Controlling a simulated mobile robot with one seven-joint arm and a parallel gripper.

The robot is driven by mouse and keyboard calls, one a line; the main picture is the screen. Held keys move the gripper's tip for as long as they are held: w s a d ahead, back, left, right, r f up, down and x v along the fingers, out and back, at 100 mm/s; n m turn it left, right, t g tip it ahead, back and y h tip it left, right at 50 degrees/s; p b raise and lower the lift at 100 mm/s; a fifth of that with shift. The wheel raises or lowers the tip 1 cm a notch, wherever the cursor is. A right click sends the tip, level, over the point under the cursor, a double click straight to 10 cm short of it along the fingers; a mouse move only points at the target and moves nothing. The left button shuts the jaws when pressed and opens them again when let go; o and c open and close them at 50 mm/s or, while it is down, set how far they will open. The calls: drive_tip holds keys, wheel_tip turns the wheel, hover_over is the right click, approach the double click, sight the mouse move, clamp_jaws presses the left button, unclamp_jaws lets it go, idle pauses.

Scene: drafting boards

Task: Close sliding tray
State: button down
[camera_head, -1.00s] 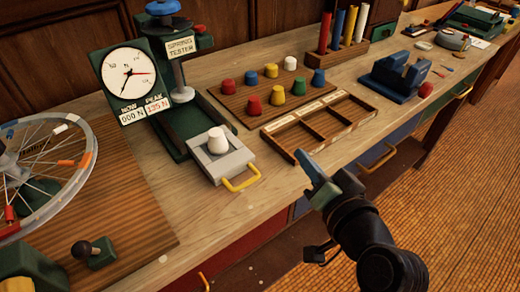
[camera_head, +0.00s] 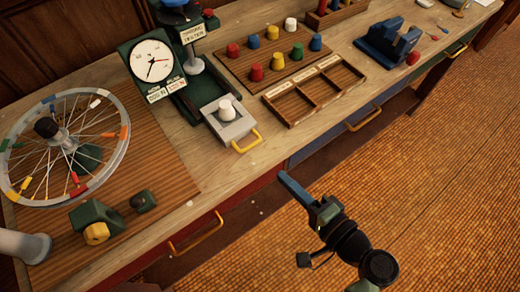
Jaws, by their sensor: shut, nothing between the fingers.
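The sliding tray (camera_head: 227,124) is a light grey tray with a yellow handle (camera_head: 247,141) on its front. It sticks out from the green base of the spring tester (camera_head: 152,60), towards the bench's front edge. A white knob-shaped piece (camera_head: 227,110) stands on the tray. My gripper (camera_head: 289,184) is shut and empty. It is in front of the bench, to the lower right of the tray and apart from it.
A wooden board (camera_head: 232,75) with coloured pegs and an empty wooden compartment box (camera_head: 317,100) lie right of the tester. A spoked wheel (camera_head: 22,150) is at left. Yellow-handled drawers (camera_head: 195,236) line the bench front. The floor (camera_head: 440,190) at right is clear.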

drive_tip(key=p, duration=0.1)
approach(232, 121)
drive_tip(key=shift+s+d+f, duration=0.2)
drive_tip(key=shift+s+f, duration=0.2)
drive_tip(key=shift+f, duration=0.2)
drive_tip(key=shift+s+d+f, duration=0.25)
drive_tip(key=shift+s+f, duration=0.15)
drive_tip(key=shift+f, duration=0.15)
drive_tip(key=r+b+x, duration=0.1)
drive_tip(key=x, duration=0.3)
drive_tip(key=b+x, duration=0.2)
drive_tip(key=x, duration=0.3)
drive_tip(key=r+b+x, duration=0.1)
drive_tip(key=b+x, duration=0.1)
drive_tip(key=x, duration=0.3)
drive_tip(key=shift+w+a+r, duration=0.1)
drive_tip(key=shift+w+r, duration=0.25)
drive_tip(key=shift+w+a+r+b, duration=0.1)
drive_tip(key=shift+w+a+b, duration=0.2)
drive_tip(key=shift+w+b, duration=0.15)
drive_tip(key=shift+r, duration=0.25)
drive_tip(key=shift+a+r, duration=0.1)
